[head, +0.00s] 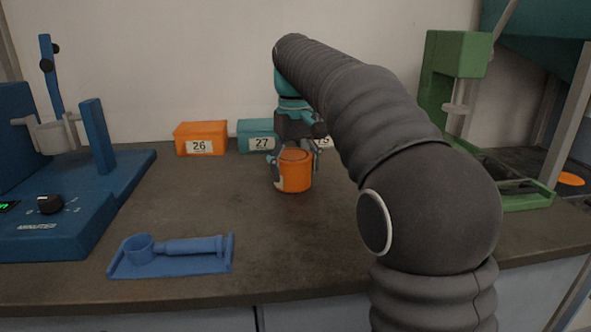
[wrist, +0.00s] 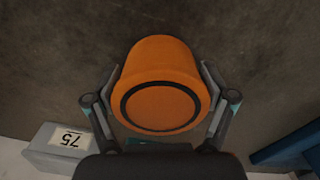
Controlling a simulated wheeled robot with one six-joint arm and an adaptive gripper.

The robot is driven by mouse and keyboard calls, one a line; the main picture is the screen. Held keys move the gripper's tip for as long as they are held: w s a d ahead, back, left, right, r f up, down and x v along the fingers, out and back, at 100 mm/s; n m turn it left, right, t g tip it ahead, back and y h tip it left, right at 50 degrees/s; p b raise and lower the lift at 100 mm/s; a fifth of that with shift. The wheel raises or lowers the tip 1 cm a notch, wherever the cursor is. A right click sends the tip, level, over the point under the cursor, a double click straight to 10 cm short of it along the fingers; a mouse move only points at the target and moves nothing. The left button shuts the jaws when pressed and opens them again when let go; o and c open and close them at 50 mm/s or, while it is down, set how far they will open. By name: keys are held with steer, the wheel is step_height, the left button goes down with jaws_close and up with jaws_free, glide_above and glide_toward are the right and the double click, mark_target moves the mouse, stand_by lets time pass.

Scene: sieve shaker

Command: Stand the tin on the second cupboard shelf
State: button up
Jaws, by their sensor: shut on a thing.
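An orange tin (head: 294,172) with a dark ring on its lid is on or just above the dark worktop, in the middle of the head view. It looks upright; I cannot tell if its base touches the worktop. My gripper (head: 292,160) reaches down over it from behind, with a finger on either side. In the wrist view the tin (wrist: 160,85) sits between both fingers of my gripper (wrist: 160,100), which are shut on its sides. No cupboard shelf can be made out in either view.
Orange box 26 (head: 201,138) and teal box 27 (head: 256,134) stand by the wall. A blue machine (head: 60,205) is at the left, a blue holder (head: 172,257) at the front, a green frame (head: 450,90) at the right. The worktop (head: 300,235) is clear before the tin.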

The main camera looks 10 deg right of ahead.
steer(key=o, duration=1.1)
steer(key=shift+f, duration=0.1)
